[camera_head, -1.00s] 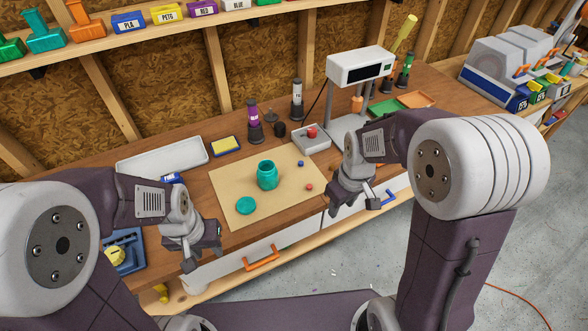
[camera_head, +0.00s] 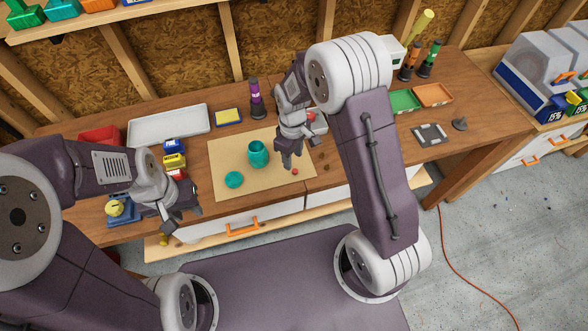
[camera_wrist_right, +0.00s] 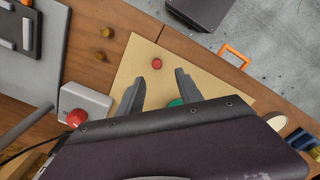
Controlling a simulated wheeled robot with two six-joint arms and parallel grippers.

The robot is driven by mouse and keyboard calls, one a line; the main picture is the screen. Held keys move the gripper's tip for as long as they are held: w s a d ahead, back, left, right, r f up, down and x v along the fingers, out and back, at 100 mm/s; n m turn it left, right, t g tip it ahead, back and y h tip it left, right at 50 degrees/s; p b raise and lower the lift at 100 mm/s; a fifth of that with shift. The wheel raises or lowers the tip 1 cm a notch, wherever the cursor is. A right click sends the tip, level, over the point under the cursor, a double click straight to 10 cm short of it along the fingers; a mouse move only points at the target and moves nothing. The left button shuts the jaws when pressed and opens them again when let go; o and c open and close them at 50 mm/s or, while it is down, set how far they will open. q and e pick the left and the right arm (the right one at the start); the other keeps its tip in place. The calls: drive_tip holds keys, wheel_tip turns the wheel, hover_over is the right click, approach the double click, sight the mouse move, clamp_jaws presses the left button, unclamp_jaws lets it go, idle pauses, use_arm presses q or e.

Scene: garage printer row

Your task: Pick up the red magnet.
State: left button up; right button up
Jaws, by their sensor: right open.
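The red magnet (camera_head: 295,171) is a small red disc near the right edge of the tan mat (camera_head: 222,160). In the right wrist view the red magnet (camera_wrist_right: 157,63) lies just beyond the fingertips, roughly between their lines. My right gripper (camera_head: 292,161) is open and empty, over the mat beside the magnet; its fingers (camera_wrist_right: 160,76) show apart in the wrist view. Their exact height above the mat is unclear. My left gripper (camera_head: 183,217) is open and empty in front of the bench's left part, away from the magnet. The blue magnet is not visible now.
A teal jar (camera_head: 258,158) stands left of my right gripper, with its teal lid (camera_head: 234,180) flat on the mat. A grey box with a red knob (camera_wrist_right: 77,117) and two small brown pieces (camera_wrist_right: 107,32) are nearby. The mat's front is clear.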

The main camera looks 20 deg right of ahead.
sight(295, 170)
drive_tip(key=shift+d+f, duration=0.2)
drive_tip(key=shift+f, duration=0.3)
drive_tip(key=shift+d+f, duration=0.15)
drive_tip(key=shift+f, duration=0.3)
wheel_tip(295, 170, down, 5)
drive_tip(key=shift+r+p, duration=0.1)
drive_tip(key=shift+p, duration=0.75)
drive_tip(key=shift+d+f, duration=0.1)
drive_tip(key=shift+f, duration=0.1)
use_arm(q)
drive_tip(key=shift+d+r, duration=0.15)
drive_tip(key=shift+r, duration=0.8)
use_arm(e)
clamp_jaws()
